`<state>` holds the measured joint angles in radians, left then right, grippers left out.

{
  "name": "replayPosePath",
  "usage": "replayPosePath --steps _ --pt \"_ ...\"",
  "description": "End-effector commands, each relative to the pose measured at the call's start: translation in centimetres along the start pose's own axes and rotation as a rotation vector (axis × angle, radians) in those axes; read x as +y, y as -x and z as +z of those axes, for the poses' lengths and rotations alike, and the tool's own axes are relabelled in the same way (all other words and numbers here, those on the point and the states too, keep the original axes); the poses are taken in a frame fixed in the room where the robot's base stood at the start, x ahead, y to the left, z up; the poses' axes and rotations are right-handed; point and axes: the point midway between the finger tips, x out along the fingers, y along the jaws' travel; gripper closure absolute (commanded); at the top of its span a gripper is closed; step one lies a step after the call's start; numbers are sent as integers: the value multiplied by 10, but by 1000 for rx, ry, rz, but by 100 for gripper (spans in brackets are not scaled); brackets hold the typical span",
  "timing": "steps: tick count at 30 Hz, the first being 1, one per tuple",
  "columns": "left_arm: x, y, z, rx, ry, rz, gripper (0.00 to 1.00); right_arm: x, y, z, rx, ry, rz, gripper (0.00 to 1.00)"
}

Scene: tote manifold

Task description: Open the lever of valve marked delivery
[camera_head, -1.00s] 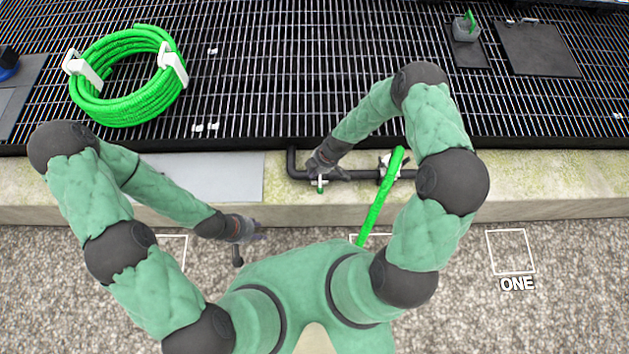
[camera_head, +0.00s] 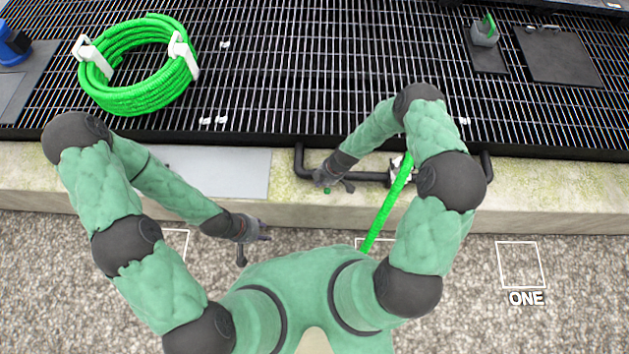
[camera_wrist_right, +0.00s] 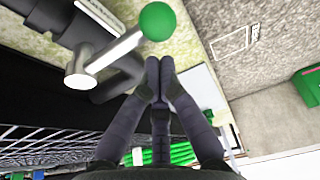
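A valve lever (camera_wrist_right: 108,56), a pale rod with a green ball knob (camera_wrist_right: 157,21), shows close up in the right wrist view. In the head view only its green knob (camera_head: 327,191) shows, beside my right gripper (camera_head: 338,183); the rod is hidden there. The dark pipe (camera_head: 370,177) runs along the ledge. No delivery marking can be read. My right gripper's fingers (camera_wrist_right: 160,66) are drawn together, empty, beside the knob and apart from it in the wrist view. My left gripper (camera_head: 263,232) hangs over the gravel at left, away from the pipe; its fingers are too small to read.
A green hose (camera_head: 385,210) comes down from a white fitting (camera_head: 397,165) on the pipe, right of my right gripper. A coiled green hose (camera_head: 140,98) lies on the grating (camera_head: 270,70). A grey plate (camera_head: 225,172) lies on the concrete ledge (camera_head: 560,190).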

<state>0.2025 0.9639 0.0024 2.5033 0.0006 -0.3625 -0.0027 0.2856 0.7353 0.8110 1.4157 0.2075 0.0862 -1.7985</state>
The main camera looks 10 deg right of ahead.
Motion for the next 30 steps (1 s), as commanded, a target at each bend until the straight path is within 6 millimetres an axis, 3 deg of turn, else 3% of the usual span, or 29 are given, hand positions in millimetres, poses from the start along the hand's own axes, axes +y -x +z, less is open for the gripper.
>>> replayPosePath --steps 17,30 --pt "-1 -2 0 0 0 0 60 0 2 9 0 7 -3 100" --pt "-1 -2 0 0 0 0 60 -4 4 16 0 125 -47 100"
